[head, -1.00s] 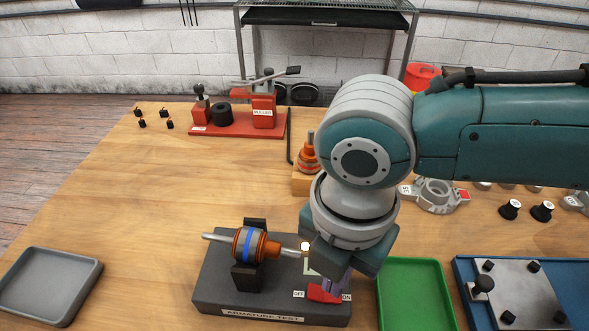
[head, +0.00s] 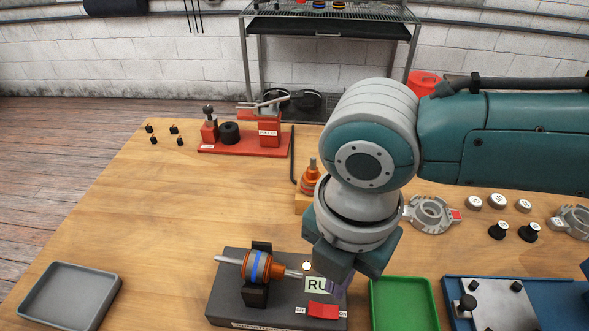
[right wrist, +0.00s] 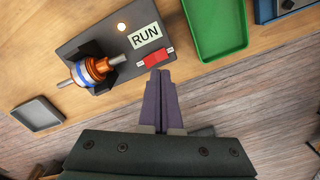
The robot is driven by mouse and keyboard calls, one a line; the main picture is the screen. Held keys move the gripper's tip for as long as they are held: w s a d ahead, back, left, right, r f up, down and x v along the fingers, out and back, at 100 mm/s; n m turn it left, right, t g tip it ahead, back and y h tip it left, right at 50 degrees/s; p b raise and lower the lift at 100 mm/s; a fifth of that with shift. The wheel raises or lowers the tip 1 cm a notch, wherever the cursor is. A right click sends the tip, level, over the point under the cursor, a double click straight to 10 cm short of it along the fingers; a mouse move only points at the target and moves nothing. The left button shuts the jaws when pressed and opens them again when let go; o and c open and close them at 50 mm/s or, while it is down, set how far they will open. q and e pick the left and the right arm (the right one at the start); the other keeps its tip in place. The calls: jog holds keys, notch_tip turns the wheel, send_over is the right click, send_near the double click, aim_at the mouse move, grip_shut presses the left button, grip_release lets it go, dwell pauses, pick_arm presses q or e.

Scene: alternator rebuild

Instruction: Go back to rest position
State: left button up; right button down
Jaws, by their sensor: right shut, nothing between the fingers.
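My right gripper (head: 338,288) is shut and empty, pointing down beside the RUN label, with its purple fingers partly hidden by the wrist in the head view. In the right wrist view its closed fingertips (right wrist: 158,74) appear just below the red rocker switch (right wrist: 157,57); I cannot tell the exact gap. The switch (head: 323,311) sits on the dark armature test stand (head: 232,300). An armature (head: 258,267) with a blue band lies across the stand's support. A small lamp (head: 306,267) looks bright beside the RUN label (right wrist: 146,34). My left gripper is not in view.
A green tray (head: 404,304) and a blue fixture (head: 460,290) lie right of the stand. A grey tray (head: 68,296) lies left. A red puller (head: 245,143), an upright armature (head: 311,178) and a housing (head: 431,214) stand farther back. The left-middle tabletop is clear.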

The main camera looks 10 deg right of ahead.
jog(key=shift+a, duration=0.1)
jog(key=s+a+r+m+t+y, duration=0.1)
jog(key=s+a+r+m+y, duration=0.3)
jog(key=s+a+m, duration=0.4)
jog(key=s+d+r+m+t+h+p, duration=0.1)
jog(key=s+d+r+m+h, duration=0.15)
jog(key=d+m, duration=0.65)
jog(key=s+d+r+m+t+h+p, duration=0.1)
jog(key=s+d+r+m+t, duration=0.15)
jog(key=d+m, duration=0.6)
notch_tip(320, 180, up, 29)
jog(key=p, duration=2.8)
jog(key=shift+w+n+g, duration=0.35)
jog(key=shift+w+g, duration=0.05)
jog(key=shift+g, duration=0.05)
